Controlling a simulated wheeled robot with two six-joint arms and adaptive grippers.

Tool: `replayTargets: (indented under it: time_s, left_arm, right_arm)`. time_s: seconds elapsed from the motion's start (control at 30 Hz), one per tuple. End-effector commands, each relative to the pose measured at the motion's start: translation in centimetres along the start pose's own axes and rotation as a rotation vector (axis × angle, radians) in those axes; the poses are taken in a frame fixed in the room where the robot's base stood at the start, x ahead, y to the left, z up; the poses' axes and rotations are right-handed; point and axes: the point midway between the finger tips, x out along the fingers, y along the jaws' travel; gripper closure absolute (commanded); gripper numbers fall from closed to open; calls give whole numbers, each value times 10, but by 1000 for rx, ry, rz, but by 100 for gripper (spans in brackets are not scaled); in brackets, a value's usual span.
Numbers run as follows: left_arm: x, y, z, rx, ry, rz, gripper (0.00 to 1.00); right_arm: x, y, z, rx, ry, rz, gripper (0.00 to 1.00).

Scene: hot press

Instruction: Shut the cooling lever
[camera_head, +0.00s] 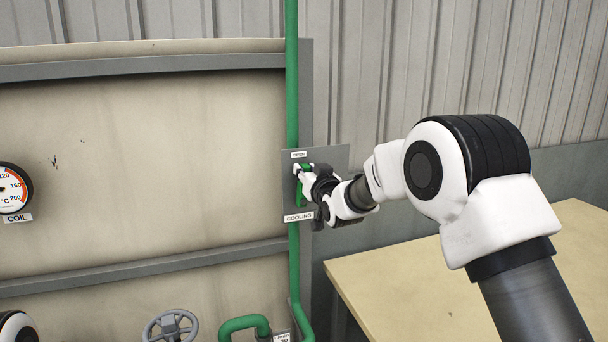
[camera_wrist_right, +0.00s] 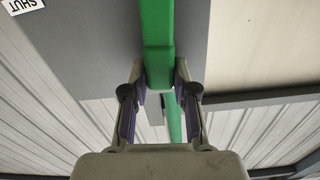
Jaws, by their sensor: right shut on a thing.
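The green cooling lever (camera_head: 300,194) is on a grey plate on the green vertical pipe, between a small label above that seems to read OPEN (camera_head: 299,154) and a COOLING label (camera_head: 299,217) below. My right gripper (camera_head: 304,172) is at the upper part of the lever and partly hides it. In the right wrist view, the green bar of the lever (camera_wrist_right: 158,45) runs down between the two fingers of the right gripper (camera_wrist_right: 162,80), which is shut on it. A SHUT label (camera_wrist_right: 22,5) shows upside down in that view's top left corner. My left gripper is not in view.
A green pipe (camera_head: 292,90) runs vertically beside the beige press panel (camera_head: 150,150). A COIL gauge (camera_head: 14,188) is at the left. A grey handwheel (camera_head: 170,326) and a bent green pipe (camera_head: 243,322) are below. A pale table (camera_head: 420,290) stands at the lower right.

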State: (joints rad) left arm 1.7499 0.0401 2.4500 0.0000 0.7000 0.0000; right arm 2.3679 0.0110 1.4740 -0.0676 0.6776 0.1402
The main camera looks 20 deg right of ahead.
Motion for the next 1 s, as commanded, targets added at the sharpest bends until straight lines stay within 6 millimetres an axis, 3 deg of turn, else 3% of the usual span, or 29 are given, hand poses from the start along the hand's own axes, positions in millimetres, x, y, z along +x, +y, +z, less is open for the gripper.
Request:
replayTargets:
  time_s: [0.57,1.0]
  left_arm:
    - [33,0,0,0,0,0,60]
    - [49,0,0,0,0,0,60]
  right_arm:
    - [0,40,12,491,1,2,100]
    - [0,66,35,908,0,2,100]
